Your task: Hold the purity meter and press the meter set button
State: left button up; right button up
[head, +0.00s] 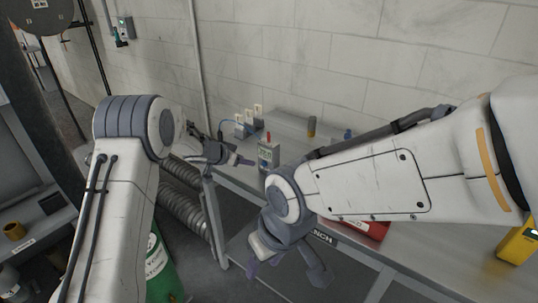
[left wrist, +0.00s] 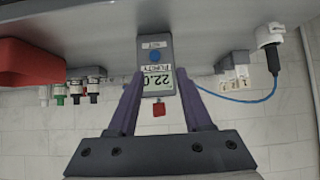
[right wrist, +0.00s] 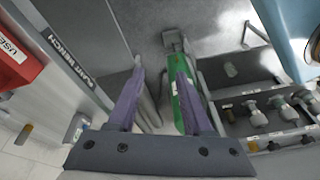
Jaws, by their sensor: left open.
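The purity meter (head: 268,155) stands upright on the bench, a small grey box with a lit display and a red tip on top. In the left wrist view the meter (left wrist: 154,60) appears upside down, its display reading about 22.0, with a blue button (left wrist: 155,55) by a SET label. My left gripper (head: 246,159) is open, its purple fingers (left wrist: 158,74) on either side of the meter in that view; contact cannot be told. My right gripper (head: 291,274) is open and empty, low in front of the bench, pointing down toward the floor (right wrist: 162,75).
A red case (head: 368,229) sits near the bench front, partly behind my right arm. Sockets (head: 249,119) with a blue cable stand behind the meter. A green cylinder (head: 160,270) stands below left. A yellow box (head: 518,243) is at far right.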

jog(key=w+a+r+m+t+y, duration=0.1)
jog(key=w+a+t, duration=0.15)
jog(key=w, duration=0.75)
jog(key=w+a+r+t+y, duration=0.1)
jog(key=w+a+t, duration=0.15)
jog(key=w, duration=0.75)
jog(key=m+t, duration=0.2)
jog(key=t, duration=0.4)
send_near(269, 138)
jog(key=s+a+r, duration=0.2)
jog(key=s+a, duration=0.3)
pick_arm(q)
jog(key=shift+d+r, duration=0.1)
jog(key=shift+d, duration=0.55)
pick_arm(e)
jog(key=shift+w+d+f+m+t+h, duration=0.25)
jog(key=shift+w+f+t, duration=0.6)
jog(key=shift+w, duration=1.65)
jog(key=shift+w+d+f+m+t+h, duration=0.1)
jog(key=shift+w+d+f+m+t, duration=0.55)
jog(key=shift+w, duration=1.85)
jog(key=shift+w+d+f+t+h, duration=0.15)
jog(key=shift+w+f+t, duration=0.95)
jog(key=shift+w, duration=1.35)
jog(key=shift+f, duration=0.15)
jog(key=shift+a, duration=0.1)
grip_shut()
